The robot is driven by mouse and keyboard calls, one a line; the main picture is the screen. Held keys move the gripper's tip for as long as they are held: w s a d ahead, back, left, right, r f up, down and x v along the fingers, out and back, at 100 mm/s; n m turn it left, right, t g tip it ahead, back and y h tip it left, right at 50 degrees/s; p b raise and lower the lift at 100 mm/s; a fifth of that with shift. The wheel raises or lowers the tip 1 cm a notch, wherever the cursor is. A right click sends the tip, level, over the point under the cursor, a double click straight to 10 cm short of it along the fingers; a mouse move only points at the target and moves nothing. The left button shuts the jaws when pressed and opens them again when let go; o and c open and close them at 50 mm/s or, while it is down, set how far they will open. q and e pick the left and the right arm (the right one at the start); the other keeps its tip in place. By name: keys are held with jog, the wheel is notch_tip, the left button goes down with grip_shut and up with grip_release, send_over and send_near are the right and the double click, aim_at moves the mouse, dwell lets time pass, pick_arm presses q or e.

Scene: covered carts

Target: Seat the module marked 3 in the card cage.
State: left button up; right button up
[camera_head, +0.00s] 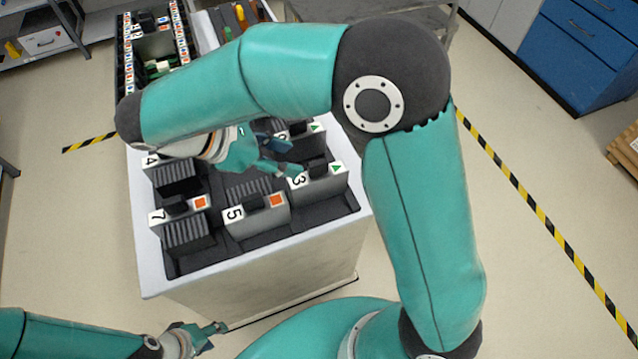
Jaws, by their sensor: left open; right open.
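The module marked 3 (325,184) is a grey block with a black handle and a green triangle mark. It sits in the dark tray (290,237) on the white cart, at the right side. My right gripper (292,158) is open just left of and above its handle, apparently empty; I cannot tell whether a fingertip touches it. My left gripper (215,338) is open and empty at the bottom left, off the cart's near corner. A black frame with rows of labelled slots, seemingly the card cage (126,62), stands at the far end, partly hidden by my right arm.
Modules marked 5 (258,222), 7 (183,235) and 4 (177,180) share the tray, with another partly hidden behind module 3. A bin with coloured items (240,15) lies beside the cage. Blue drawers (575,50) stand top right.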

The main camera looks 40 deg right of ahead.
aim_at(314, 164)
jog(key=x, duration=0.4)
jog(key=shift+w+x, duration=0.2)
jog(key=shift+x, duration=2.55)
grip_shut()
